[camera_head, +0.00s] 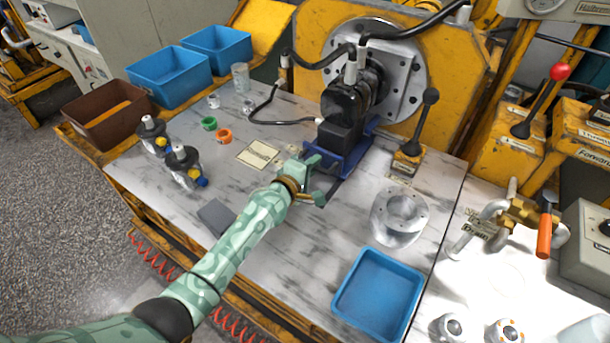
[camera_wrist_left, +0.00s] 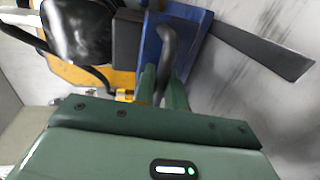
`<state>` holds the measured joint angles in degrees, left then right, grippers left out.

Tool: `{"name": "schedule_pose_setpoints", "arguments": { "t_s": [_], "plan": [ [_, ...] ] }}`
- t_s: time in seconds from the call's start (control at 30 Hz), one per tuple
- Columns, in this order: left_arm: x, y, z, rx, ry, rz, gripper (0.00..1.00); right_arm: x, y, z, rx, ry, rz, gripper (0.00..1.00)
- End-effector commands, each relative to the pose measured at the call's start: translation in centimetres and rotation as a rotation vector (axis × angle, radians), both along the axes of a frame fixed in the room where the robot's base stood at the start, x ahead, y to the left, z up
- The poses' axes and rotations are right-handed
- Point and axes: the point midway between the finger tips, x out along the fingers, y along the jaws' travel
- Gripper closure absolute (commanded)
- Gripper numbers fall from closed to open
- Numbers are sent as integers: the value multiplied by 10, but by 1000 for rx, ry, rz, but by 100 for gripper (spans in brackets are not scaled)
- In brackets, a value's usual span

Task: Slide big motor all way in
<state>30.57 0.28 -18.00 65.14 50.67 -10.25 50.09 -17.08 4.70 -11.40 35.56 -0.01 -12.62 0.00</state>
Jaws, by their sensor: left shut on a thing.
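The big black motor (camera_head: 343,108) sits in a blue cradle (camera_head: 352,158) in front of the round steel flange plate (camera_head: 408,68). Its far end is at the plate; whether any gap is left there cannot be seen. My left gripper (camera_head: 316,180) is at the near end of the cradle, below the motor. In the left wrist view, its green fingers (camera_wrist_left: 162,88) are shut on a dark curved handle (camera_wrist_left: 168,45) beside the blue cradle (camera_wrist_left: 190,40). Part of the black motor (camera_wrist_left: 80,32) shows at upper left there. My right gripper is not in view.
Black hoses (camera_head: 320,65) run to the motor. A lever with a black knob (camera_head: 430,97) stands right of it. Two bottles (camera_head: 183,165) stand left. Marble tabletop near the gripper is mostly free.

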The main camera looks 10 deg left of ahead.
Motion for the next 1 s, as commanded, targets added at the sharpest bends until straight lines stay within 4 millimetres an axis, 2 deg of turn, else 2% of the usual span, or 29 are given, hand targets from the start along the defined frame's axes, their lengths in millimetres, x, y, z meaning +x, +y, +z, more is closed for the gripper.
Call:
{"name": "schedule_pose_setpoints", "arguments": {
  "t_s": [0.23, 0.27, 0.3, 0.77, 0.87, 1.0],
  "plan": [
    [1, 0, 3, -1, -4, 0, 100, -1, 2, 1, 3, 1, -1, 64],
    [1, 0, 3, -1, -5, 0, 82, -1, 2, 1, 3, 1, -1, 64],
    [1, 0, 3, -1, -5, 0, 71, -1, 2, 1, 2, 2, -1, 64],
    [-4, 2, 4, 0, -3, 0, 70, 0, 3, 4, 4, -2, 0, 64],
    [-17, 7, 10, -1, -4, 0, 70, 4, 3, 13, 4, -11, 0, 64],
    [-48, 20, 21, 1, -6, -1, 70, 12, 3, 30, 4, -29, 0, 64]
  ]
}}
